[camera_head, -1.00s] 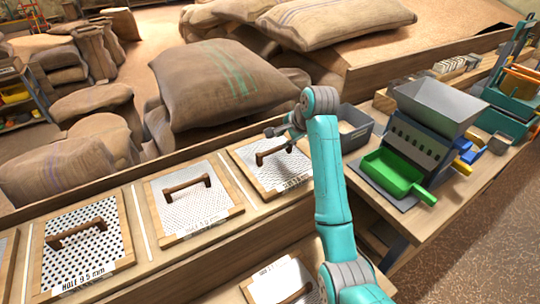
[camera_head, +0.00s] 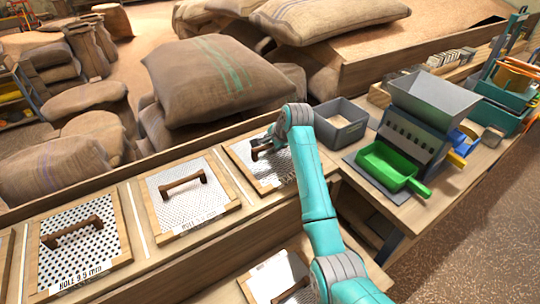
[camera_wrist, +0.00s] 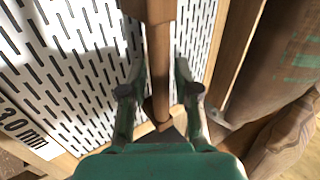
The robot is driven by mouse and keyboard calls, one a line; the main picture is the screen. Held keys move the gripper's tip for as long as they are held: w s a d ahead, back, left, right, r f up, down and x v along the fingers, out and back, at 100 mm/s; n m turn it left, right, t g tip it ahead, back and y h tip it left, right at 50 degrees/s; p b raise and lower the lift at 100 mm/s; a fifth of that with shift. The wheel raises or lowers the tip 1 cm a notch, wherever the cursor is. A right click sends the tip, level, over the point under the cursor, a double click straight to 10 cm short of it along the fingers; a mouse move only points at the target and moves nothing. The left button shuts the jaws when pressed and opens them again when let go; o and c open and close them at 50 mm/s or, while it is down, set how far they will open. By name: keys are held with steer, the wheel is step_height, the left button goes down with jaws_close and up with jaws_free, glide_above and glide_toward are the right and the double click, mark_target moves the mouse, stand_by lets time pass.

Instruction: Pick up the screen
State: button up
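The screen under my gripper is a wood-framed, slotted metal plate with a brown wooden bar handle. In the head view this screen (camera_head: 240,152) lies at the right end of the row on the bench, partly hidden by my arm. My gripper (camera_head: 263,146) is down at its handle. In the wrist view the slotted plate (camera_wrist: 75,50) carries a label that seems to read 3.0 mm. There the handle (camera_wrist: 160,70) runs between the two fingers of my gripper (camera_wrist: 160,75), which stand apart on either side of it with gaps showing.
Other handled screens lie to the left, one in the middle (camera_head: 160,215) and one with larger holes (camera_head: 60,265). Another screen (camera_head: 262,285) lies lower, near my arm. Behind are filled sacks (camera_head: 200,95). A grey bin (camera_head: 345,135) and a green scoop (camera_head: 380,165) stand to the right.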

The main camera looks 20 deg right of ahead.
steer(key=shift+c, duration=0.3)
steer(key=shift+r, duration=0.1)
jaws_close()
